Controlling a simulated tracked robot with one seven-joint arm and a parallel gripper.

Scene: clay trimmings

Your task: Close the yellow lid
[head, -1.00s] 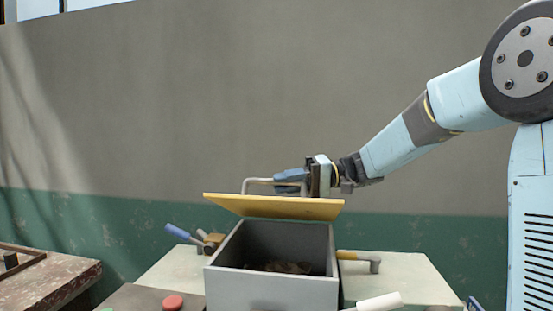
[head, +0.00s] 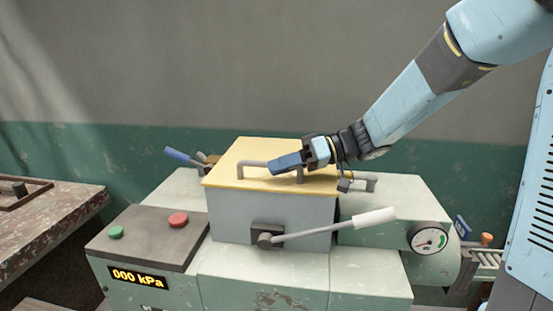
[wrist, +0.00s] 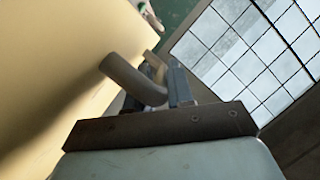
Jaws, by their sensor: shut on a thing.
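The yellow lid (head: 262,150) lies flat over the top of the grey box (head: 228,213) in the head view. It hides the inside of the box. A grey bar handle (head: 252,163) stands on the lid. My gripper (head: 287,164) is shut on the right part of this handle, with blue fingers reaching across it from the right. In the wrist view the lid (wrist: 50,60) fills the left side, and the bent handle (wrist: 128,80) runs in between my fingers.
A lever with a white grip (head: 374,218) sticks out in front of the box. A panel with a green button (head: 116,232), a red button (head: 178,219) and a "000 kPa" display (head: 139,276) is at left. A pressure gauge (head: 428,239) is at right. A worn table (head: 45,220) stands far left.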

